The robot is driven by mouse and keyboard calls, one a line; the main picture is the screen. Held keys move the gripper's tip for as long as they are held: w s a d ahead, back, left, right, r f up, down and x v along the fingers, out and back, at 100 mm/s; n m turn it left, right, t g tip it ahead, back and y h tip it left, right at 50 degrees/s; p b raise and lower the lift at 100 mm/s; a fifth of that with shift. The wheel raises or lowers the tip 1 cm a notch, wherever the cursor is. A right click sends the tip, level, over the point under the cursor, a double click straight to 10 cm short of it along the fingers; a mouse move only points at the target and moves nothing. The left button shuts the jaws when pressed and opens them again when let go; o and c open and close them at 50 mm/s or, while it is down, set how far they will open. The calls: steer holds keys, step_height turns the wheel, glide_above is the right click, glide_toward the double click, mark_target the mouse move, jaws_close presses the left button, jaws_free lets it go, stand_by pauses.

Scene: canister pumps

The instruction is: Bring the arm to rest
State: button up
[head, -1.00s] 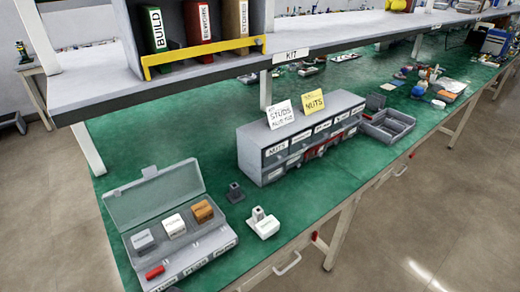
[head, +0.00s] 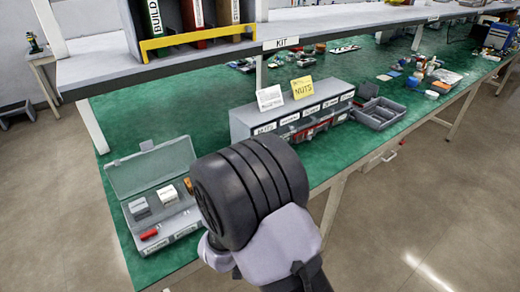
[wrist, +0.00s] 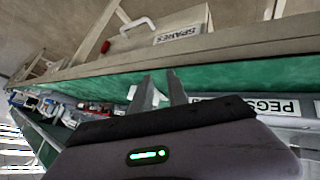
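My arm (head: 250,195) fills the lower middle of the head view, over the front edge of the green-topped bench (head: 180,105). My gripper is out of sight there. In the wrist view my gripper (wrist: 159,77) shows two grey fingers apart with a gap between them and nothing seen in it. The fingers are set against the bench's green top and front edge. I cannot tell their exact height above it.
An open grey case (head: 152,165) with small blocks and a red piece stands left of my arm. A labelled drawer unit (head: 290,120) is behind it, with a grey tray (head: 380,112) to its right. A shelf (head: 300,35) overhangs the bench. The floor (head: 420,230) at right is clear.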

steer(key=s+d+r+m+y, duration=0.2)
steer(key=r, duration=0.6)
steer(key=s+d+r+m+y, duration=0.1)
steer(key=s+d+r, duration=0.1)
steer(key=r, duration=0.5)
steer(key=s+d+r+m+y, duration=0.2)
steer(key=r, duration=0.6)
steer(key=s+d+r+m+g+h, duration=0.1)
steer(key=s+d+r+m, duration=0.1)
steer(key=s+d, duration=0.3)
steer(key=s+d+r+m+g, duration=0.1)
steer(key=s+d, duration=0.4)
steer(key=s, duration=0.9)
step_height(320, 180, up, 2)
steer(key=shift+r+m+h, duration=0.15)
steer(key=shift+m+h, duration=0.25)
steer(key=shift+m, duration=0.2)
steer(key=shift+w, duration=0.1)
